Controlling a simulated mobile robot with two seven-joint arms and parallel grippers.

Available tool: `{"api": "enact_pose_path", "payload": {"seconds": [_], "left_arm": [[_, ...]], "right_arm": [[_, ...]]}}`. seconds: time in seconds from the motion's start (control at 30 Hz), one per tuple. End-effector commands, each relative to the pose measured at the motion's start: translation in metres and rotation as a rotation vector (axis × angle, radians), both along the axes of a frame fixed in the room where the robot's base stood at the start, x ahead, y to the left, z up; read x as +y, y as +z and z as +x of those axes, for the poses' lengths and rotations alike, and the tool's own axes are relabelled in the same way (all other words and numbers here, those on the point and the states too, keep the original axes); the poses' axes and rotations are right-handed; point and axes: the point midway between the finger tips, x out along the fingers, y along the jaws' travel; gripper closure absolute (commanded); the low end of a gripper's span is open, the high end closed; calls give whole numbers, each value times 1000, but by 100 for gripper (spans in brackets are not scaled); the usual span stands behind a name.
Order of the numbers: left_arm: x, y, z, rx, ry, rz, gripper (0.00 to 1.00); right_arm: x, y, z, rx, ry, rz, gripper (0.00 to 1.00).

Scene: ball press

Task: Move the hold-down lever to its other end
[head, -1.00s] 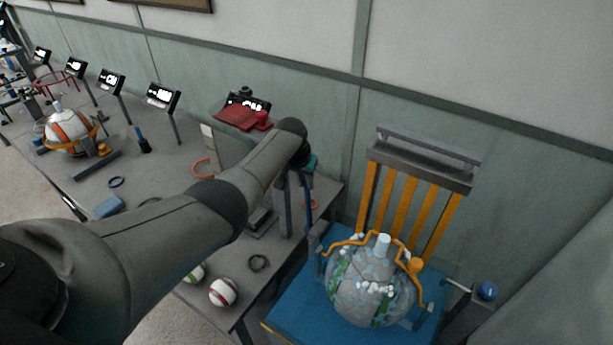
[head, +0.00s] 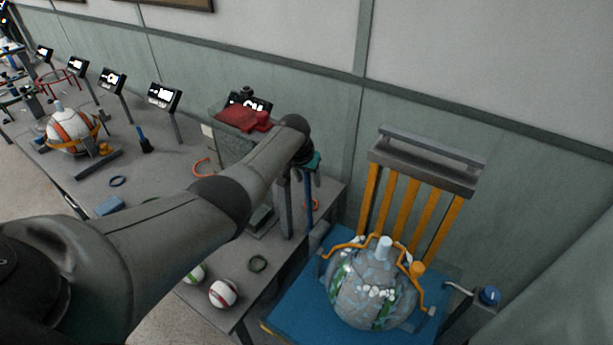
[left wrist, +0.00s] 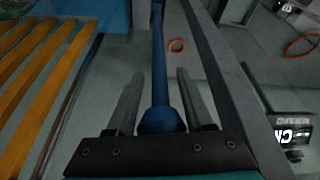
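A long blue lever (left wrist: 158,60) with a rounded blue knob (left wrist: 162,121) at its near end runs away from me in the left wrist view. I take it for the hold-down lever. In the head view its blue rod (head: 308,207) hangs beside a grey post, below my left wrist. My left gripper (left wrist: 160,76) is open, with one finger on each side of the lever and visible gaps between. In the head view the teal part of the left gripper (head: 314,161) shows, but its fingers are mostly hidden. My right gripper is in neither view.
A grey post (left wrist: 228,80) runs close along the right of the gripper. A globe-like ball (head: 370,292) sits on a blue base (head: 287,318) before an orange-slatted rack (head: 398,205). The grey bench (head: 180,185) holds a striped ball (head: 223,293), rings and screens.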

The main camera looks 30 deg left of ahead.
Motion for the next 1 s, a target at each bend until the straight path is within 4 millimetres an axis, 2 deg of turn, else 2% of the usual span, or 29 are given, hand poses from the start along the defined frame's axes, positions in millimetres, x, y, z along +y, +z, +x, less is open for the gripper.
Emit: {"api": "enact_pose_path", "payload": {"seconds": [0.27,0.57,1.0], "left_arm": [[-1,14,-6,4,0,-1,48],[-2,48,-18,1,-1,0,48],[-3,106,-38,-5,-1,1,48]], "right_arm": [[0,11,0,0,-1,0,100],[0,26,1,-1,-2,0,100],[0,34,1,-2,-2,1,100]]}}
